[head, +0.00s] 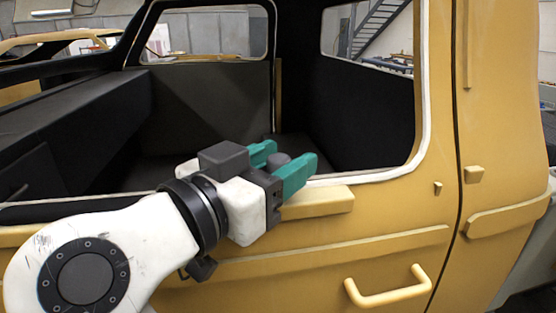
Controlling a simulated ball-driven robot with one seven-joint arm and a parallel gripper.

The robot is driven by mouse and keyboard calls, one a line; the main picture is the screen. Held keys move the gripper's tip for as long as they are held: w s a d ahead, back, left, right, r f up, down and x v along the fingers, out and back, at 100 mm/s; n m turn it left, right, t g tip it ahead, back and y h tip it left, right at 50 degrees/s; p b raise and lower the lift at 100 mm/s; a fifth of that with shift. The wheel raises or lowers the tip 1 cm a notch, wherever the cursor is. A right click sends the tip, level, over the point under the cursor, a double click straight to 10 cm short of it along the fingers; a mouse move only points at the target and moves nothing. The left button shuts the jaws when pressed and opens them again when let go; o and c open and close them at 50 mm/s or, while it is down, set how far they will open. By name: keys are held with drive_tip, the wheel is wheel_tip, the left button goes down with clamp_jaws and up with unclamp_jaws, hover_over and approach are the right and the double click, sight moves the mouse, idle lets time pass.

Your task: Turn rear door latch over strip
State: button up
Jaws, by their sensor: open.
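My gripper (292,154) has two teal fingers spread apart, over the sill of the yellow door's window opening. A dark rounded piece shows between the fingers; I cannot tell whether it is part of the gripper or of the door. The yellow door (400,210) looks shut against the panel on its right. A small yellow block (438,187) sits on the door near the seam, and a larger yellow block (474,174) sits just right of the seam. Which piece is the latch and which the strip, I cannot tell for sure. The gripper is apart from both blocks.
A yellow pull handle (390,291) sticks out low on the door. A yellow ledge (318,202) runs under the sill, partly behind my gripper. White trim (424,130) edges the window opening. Dark seats (75,115) lie inside. Space right of the gripper, before the door, is clear.

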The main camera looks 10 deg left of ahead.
drive_tip(key=b+v, duration=0.2)
drive_tip(key=v, duration=0.8)
drive_tip(key=shift+s+a, duration=0.2)
drive_tip(key=shift+s, duration=0.15)
